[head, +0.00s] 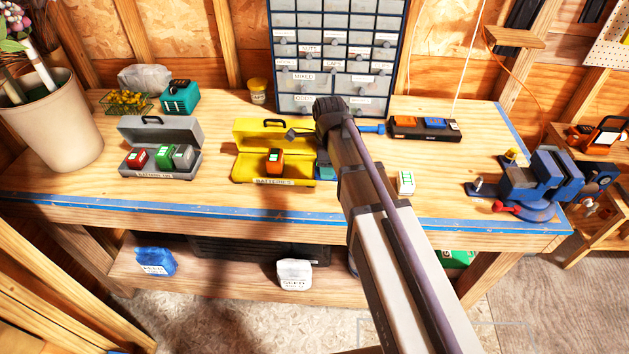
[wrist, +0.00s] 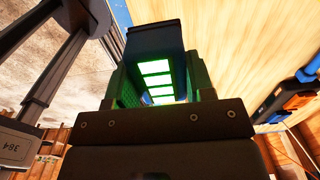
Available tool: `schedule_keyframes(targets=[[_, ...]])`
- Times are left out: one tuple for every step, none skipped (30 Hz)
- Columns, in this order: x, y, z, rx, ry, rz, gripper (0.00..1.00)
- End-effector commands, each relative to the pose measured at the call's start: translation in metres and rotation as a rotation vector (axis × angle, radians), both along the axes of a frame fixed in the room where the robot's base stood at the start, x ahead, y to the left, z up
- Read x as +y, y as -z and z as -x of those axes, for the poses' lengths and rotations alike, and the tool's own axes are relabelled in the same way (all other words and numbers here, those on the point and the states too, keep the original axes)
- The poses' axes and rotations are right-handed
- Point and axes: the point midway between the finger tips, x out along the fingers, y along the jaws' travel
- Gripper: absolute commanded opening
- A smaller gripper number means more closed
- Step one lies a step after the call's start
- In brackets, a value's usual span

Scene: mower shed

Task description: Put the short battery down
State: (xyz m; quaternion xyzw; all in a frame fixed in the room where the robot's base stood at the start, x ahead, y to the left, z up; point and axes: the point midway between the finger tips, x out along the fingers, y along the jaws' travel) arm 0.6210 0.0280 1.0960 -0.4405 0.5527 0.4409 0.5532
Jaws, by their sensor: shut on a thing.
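My gripper (wrist: 160,92) is shut on a dark battery (wrist: 155,40) with a row of bright, green-lit bars on its face. In the head view my arm hides most of the held battery, and its length cannot be judged. My wrist is over the bench, beside the open yellow case (head: 262,178) marked for batteries. A small white battery (head: 405,183) stands on the bench right of my arm.
An open grey case (head: 160,172) with several batteries stands at the left. A dark rack (head: 425,133) with coloured batteries is at the back right. A blue vise (head: 548,185) is at the right end. A drawer cabinet (head: 340,60) stands behind. Bare wood lies between rack and vise.

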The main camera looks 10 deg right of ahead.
Motion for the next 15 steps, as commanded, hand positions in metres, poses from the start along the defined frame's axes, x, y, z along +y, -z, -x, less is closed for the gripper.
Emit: schedule_keyframes(targets=[[0.0, 0.001, 0.0, 0.0, -0.004, 0.0, 0.2], [0.0, 0.003, 0.0, 0.0, -0.004, 0.0, 0.2], [0.0, 0.009, 0.0, 0.0, -0.004, 0.0, 0.2], [0.0, 0.015, 0.0, 0.0, -0.003, 0.0, 0.2], [0.0, 0.022, 0.0, 0.0, -0.003, 0.0, 0.2], [0.0, 0.034, 0.0, 0.0, -0.002, 0.0, 0.2], [0.0, 0.042, 0.0, 0.0, -0.002, 0.0, 0.2], [0.0, 0.05, 0.0, 0.0, -0.002, 0.0, 0.2], [0.0, 0.06, 0.0, 0.0, -0.001, 0.0, 0.2], [0.0, 0.065, 0.0, 0.0, -0.001, 0.0, 0.2], [0.0, 0.068, 0.0, 0.0, -0.001, 0.0, 0.2], [0.0, 0.069, 0.0, 0.0, -0.001, 0.0, 0.2], [0.0, 0.067, 0.0, 0.0, -0.001, 0.0, 0.2], [0.0, 0.066, 0.0, 0.0, -0.001, 0.0, 0.2], [0.0, 0.066, -0.001, 0.0, -0.001, 0.0, 0.2]])
